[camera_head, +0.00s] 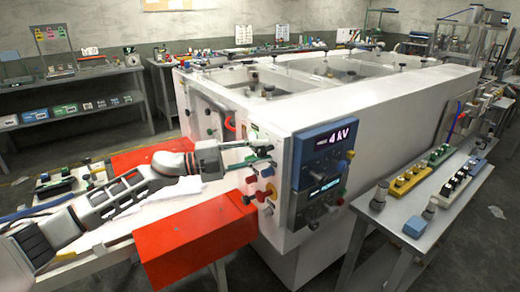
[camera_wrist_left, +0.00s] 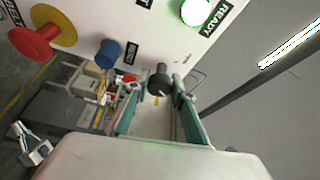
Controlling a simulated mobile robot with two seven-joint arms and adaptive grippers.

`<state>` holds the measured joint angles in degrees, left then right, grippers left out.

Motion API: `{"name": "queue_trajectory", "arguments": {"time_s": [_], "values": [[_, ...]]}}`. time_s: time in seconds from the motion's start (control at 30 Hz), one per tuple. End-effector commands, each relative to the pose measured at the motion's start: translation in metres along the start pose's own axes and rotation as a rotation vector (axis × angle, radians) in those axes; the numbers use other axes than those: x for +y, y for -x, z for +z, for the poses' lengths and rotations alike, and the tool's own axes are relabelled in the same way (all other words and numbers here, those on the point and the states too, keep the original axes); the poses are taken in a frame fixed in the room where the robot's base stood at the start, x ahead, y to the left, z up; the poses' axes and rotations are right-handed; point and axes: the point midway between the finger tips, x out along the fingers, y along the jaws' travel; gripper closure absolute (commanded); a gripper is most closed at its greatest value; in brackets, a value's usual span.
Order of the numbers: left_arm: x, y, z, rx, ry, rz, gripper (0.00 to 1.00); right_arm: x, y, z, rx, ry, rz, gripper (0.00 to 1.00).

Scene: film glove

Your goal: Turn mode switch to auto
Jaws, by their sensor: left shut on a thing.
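The mode switch appears to be the small black knob (camera_wrist_left: 158,84) on the white panel, seen in the left wrist view. My left gripper (camera_wrist_left: 156,92) has its teal-lined fingers on either side of this knob and is shut on it.
Close to the knob are a lit green READY lamp (camera_wrist_left: 197,11), a blue button (camera_wrist_left: 108,53) and a red mushroom button (camera_wrist_left: 35,42). A blue display unit (camera_head: 325,147) reads 4 kV. Red covers (camera_head: 195,240) lie below my left arm. A side bench (camera_head: 455,185) holds parts.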

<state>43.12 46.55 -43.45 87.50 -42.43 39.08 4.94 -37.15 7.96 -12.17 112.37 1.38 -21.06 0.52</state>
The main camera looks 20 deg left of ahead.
Motion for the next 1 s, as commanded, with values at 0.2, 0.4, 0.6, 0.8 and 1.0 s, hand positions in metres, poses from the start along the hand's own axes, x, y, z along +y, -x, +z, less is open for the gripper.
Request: {"name": "queue_trajectory", "arguments": {"time_s": [0.2,0.4,0.6,0.8,1.0], "values": [[-0.0012,-0.0001,-0.0004,0.0,-0.113,0.048,0.98,0.0012,0.004,-0.0068,0.002,0.0,0.001,1.0],[-0.0003,-0.0003,-0.0006,0.001,-0.17,0.071,0.98,0.0016,0.0054,-0.0093,0.002,0.001,0.001,1.0],[0.0005,-0.0004,-0.0007,0.001,-0.193,0.08,0.98,0.0016,0.0059,-0.01,0.002,0.001,0.001,1.0],[0.0008,-0.0004,-0.0007,0.001,-0.195,0.081,0.98,0.0016,0.0059,-0.01,0.002,0.001,0.001,1.0],[0.0009,-0.0004,-0.0007,0.001,-0.194,0.081,0.66,0.0016,0.0059,-0.01,0.003,0.001,0.001,1.0]]}}
